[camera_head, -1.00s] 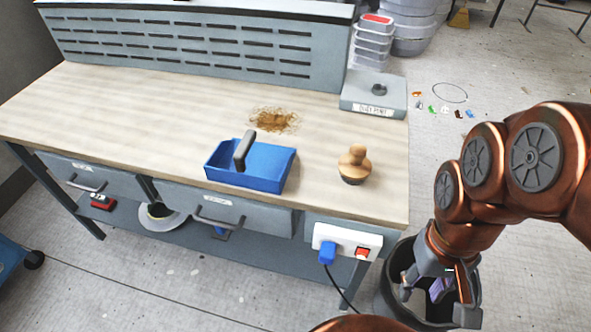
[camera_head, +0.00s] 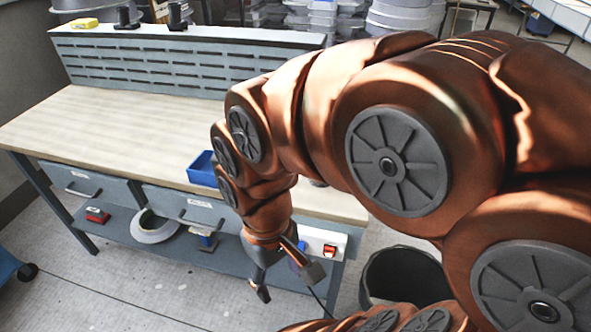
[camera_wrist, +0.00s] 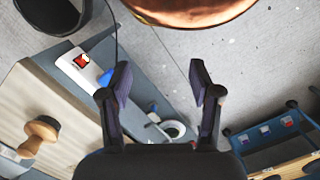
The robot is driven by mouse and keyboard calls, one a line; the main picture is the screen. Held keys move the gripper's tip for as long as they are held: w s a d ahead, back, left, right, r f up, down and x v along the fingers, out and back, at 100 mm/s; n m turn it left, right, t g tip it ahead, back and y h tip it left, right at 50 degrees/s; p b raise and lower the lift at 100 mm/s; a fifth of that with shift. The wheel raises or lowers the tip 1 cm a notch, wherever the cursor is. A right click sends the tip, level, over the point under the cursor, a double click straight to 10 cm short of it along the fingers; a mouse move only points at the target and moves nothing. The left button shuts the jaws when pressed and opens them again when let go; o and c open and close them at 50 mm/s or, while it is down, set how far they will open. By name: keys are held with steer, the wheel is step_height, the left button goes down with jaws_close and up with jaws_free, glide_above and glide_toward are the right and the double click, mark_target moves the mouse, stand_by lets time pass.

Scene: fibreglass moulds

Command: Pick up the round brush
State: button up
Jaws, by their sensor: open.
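The round brush has a wooden knob handle and a dark round base. It stands on the bench top and shows at the lower left of the wrist view (camera_wrist: 40,134). In the head view my arm hides nearly all of it. My gripper (camera_head: 288,281) is open and empty, in front of the bench's front edge in the head view. In the wrist view the gap between its fingers (camera_wrist: 161,86) is over the floor and lower shelf, well to the right of the brush and not touching it.
The bench (camera_head: 110,125) has a slotted back panel. A blue tray (camera_head: 202,171) on it is partly hidden by my arm. A white socket strip (camera_head: 322,243) is on the bench front near my gripper. A black bin (camera_head: 405,272) stands at the right. The bench's left side is clear.

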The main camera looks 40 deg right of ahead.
steer(key=o, duration=0.6)
steer(key=w+d+r+n, duration=0.2)
steer(key=w+d, duration=0.3)
steer(key=w, duration=0.6)
steer(key=shift+r+t+b, duration=0.2)
steer(key=shift+t+b, duration=0.2)
steer(key=shift+t, duration=0.5)
steer(key=w+d+f, duration=0.1)
steer(key=w+d, duration=0.2)
steer(key=d, duration=0.6)
steer(key=w+d+f+b, duration=0.1)
steer(key=w+d, duration=0.3)
steer(key=d, duration=0.5)
steer(key=w+d, duration=0.4)
steer(key=d, duration=0.5)
steer(key=shift+w+f+b, duration=0.2)
steer(key=shift+f+b, duration=0.1)
steer(key=shift+f, duration=0.1)
steer(key=shift+d+f, duration=0.15)
steer(key=shift+d, duration=0.15)
steer(key=shift+f, duration=0.25)
steer(key=shift+s+a+f+p, duration=0.15)
steer(key=shift+f+p, duration=0.5)
steer(key=shift+f, duration=1.15)
steer(key=shift+w+a+f+p, duration=0.1)
steer(key=shift+f+p, duration=0.55)
steer(key=shift+f, duration=1.1)
